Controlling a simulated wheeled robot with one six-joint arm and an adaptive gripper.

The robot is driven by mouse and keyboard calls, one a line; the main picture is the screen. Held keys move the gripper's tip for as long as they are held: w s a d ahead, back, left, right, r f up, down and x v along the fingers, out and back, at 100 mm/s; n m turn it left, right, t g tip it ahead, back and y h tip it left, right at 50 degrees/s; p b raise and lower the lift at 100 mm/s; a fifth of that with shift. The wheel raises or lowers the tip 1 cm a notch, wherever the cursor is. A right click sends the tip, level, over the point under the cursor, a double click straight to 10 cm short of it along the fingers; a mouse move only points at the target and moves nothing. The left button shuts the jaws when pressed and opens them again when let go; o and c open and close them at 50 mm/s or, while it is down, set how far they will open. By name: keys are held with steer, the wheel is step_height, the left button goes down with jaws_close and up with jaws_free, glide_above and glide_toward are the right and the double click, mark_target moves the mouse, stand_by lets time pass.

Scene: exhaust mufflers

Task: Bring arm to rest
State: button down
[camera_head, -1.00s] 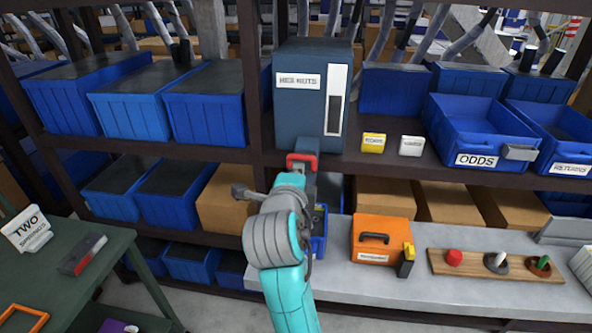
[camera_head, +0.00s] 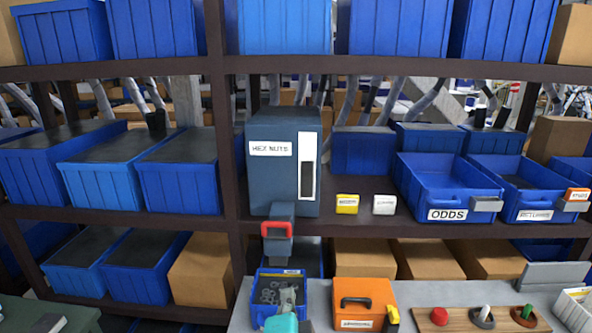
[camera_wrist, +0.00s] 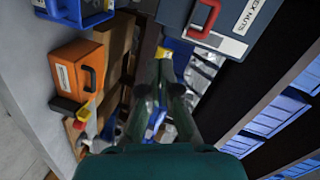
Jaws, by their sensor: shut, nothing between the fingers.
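My gripper (camera_wrist: 160,92) is in the lower middle of the wrist view, shut and with nothing held. In the head view only the top of my teal and grey arm shows at the bottom edge, in front of a blue bin (camera_head: 258,306) holding grey nuts. The grey-blue HEX NUTS dispenser (camera_head: 265,180) stands above that bin, with a red-framed lever (camera_head: 277,229) at its spout. In the wrist view the dispenser (camera_wrist: 232,38) and its red handle are beyond the fingers, apart from them.
An orange case (camera_head: 364,297) stands on the grey bench right of the bin. A wooden board (camera_head: 455,320) with coloured pegs lies further right. The ODDS bin (camera_head: 447,215) and RETURNS bin (camera_head: 533,216) sit on the shelf, with yellow (camera_head: 347,204) and white boxes beside them.

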steer(key=s+d+f+n+g+y, duration=0.1)
steer(key=s+d+f+n, duration=0.4)
steer(key=s+d+f, duration=0.35)
steer(key=s+d+f+n+y, duration=0.1)
steer(key=s+d+f+n, duration=0.4)
steer(key=s+f, duration=0.55)
steer(key=s+d+n+h, duration=0.1)
steer(key=s+d+n, duration=0.1)
steer(key=s, duration=0.9)
steer(key=s+d+n+h, duration=0.1)
steer(key=s+d, duration=0.4)
steer(key=s, duration=0.7)
steer(key=shift+s+d+r+n, duration=0.25)
steer(key=shift+r+n, duration=0.2)
steer(key=shift+n, duration=0.25)
